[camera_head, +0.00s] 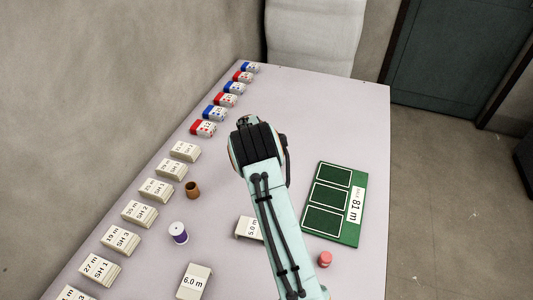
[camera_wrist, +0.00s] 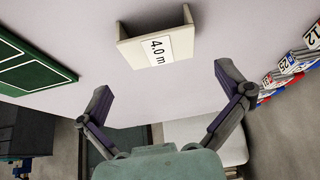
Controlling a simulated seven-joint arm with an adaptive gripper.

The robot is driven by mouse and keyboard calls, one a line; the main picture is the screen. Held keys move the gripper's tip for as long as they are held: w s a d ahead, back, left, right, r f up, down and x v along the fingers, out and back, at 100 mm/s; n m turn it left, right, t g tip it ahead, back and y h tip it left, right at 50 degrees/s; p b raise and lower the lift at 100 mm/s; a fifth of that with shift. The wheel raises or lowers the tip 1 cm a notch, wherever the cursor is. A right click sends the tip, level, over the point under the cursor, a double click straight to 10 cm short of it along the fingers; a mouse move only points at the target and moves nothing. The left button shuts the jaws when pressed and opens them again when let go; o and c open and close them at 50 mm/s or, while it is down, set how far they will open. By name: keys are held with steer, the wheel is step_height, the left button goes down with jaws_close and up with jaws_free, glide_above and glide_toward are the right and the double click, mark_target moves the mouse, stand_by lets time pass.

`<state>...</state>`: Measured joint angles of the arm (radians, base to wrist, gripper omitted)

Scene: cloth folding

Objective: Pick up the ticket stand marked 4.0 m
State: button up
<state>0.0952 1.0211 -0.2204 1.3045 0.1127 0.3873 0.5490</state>
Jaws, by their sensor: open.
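The ticket stand marked 4.0 m (camera_wrist: 134,49) is a cream, block-like stand with a white label. In the wrist view it stands on the table at the top middle, beyond my fingertips and roughly centred between them. My gripper (camera_wrist: 163,82) is open and empty, its two dark fingers spread wide and apart from the stand. In the head view my arm covers the middle of the table, and I cannot make out the 4.0 m stand or my fingertips there.
Stands marked 5.0 m (camera_head: 247,228) and 6.0 m (camera_head: 194,282) are on the pale table (camera_head: 345,110). A green board (camera_head: 313,236) marked 81 m lies right. Purple spool (camera_head: 178,232), brown cup (camera_head: 192,189) and pink piece (camera_head: 325,259) stand nearby. Blocks line the left edge.

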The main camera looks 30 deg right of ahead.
steer(key=x, duration=0.6)
steer(key=shift+d+f, duration=0.15)
steer(key=shift+f, duration=0.15)
steer(key=c, duration=0.7)
